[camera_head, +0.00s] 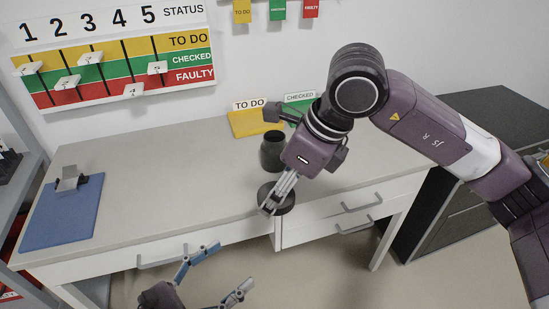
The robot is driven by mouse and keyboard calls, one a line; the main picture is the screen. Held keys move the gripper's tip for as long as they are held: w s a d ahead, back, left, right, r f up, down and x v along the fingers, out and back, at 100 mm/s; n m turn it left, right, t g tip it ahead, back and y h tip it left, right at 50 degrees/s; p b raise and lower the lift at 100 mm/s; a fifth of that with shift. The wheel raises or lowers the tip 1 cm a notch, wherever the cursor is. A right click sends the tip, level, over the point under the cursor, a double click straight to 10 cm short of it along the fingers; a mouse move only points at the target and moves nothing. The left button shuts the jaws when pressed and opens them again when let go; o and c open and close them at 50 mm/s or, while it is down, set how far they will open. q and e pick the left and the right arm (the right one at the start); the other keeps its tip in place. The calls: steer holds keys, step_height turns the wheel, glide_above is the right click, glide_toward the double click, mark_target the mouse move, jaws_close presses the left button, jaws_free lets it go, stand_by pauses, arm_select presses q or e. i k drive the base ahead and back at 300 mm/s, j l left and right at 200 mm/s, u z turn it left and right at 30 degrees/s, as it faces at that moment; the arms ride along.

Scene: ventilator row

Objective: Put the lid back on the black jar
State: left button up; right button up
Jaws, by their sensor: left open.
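The black jar (271,156) stands upright on the table towards the back, partly hidden on its right by my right gripper. A round black lid (287,207) is at the table's front edge, in front of the jar and apart from it. My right gripper (271,207) points down over the lid, its fingers overlapping it. I cannot tell whether they grip the lid or only touch it. My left gripper (233,265) is open and empty, low in the view in front of the table.
The grey table (150,165) has clear room left of the jar. A blue clipboard (62,215) lies at the left end. A yellow TO DO mat (245,123) and a green CHECKED sign (301,99) are behind the jar. Drawer handles (165,262) jut from the front.

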mark_target(275, 151)
steer(key=i, duration=1)
